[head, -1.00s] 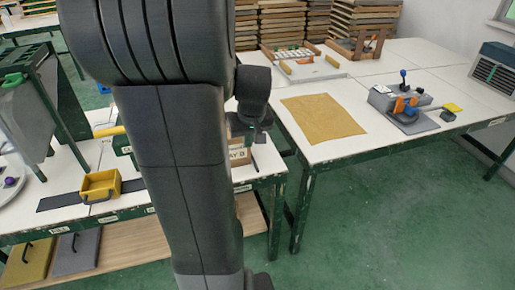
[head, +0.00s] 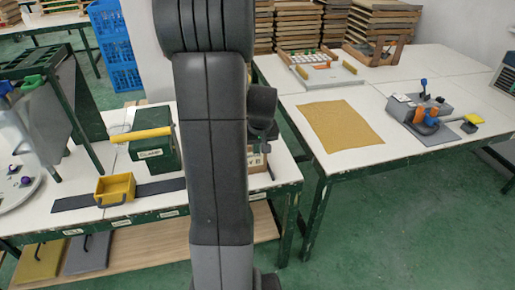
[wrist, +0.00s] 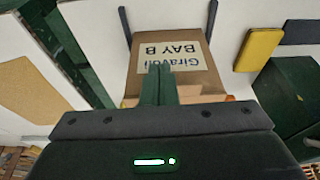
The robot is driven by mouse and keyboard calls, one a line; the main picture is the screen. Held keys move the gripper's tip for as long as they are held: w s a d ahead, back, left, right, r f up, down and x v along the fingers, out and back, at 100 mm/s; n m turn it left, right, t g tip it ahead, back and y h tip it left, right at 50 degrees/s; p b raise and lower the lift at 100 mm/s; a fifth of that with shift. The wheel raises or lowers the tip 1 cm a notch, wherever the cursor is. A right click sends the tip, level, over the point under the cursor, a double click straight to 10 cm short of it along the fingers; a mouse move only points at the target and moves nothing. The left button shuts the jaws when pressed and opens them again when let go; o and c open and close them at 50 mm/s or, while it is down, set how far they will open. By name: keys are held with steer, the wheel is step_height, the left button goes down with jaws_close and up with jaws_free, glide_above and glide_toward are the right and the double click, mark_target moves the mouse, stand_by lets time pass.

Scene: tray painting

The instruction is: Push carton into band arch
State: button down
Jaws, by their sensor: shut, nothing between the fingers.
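The brown carton (wrist: 185,22) lies in the wrist view with a pale label reading "Giravoli BAY B", upside down there. My gripper (wrist: 159,70) is shut and empty, its green fingertips over the label's near edge; I cannot tell whether they touch it. Two dark bars, a left one (wrist: 125,27) and a right one (wrist: 210,20), flank the carton. I cannot make out the band arch in either view.
A green box (head: 160,158) with a yellow bar (head: 150,134) stands left of my arm, near a yellow tray (head: 115,189) on a dark strip (head: 160,187). The right table holds a tan sheet (head: 338,126) and a grey device (head: 425,115). Green floor lies open between tables.

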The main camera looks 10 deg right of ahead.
steer(key=shift+w, duration=0.1)
steer(key=w, duration=1.2)
steer(key=shift+w+a+p, duration=0.1)
steer(key=shift+a+p, duration=0.2)
steer(key=shift+s, duration=0.25)
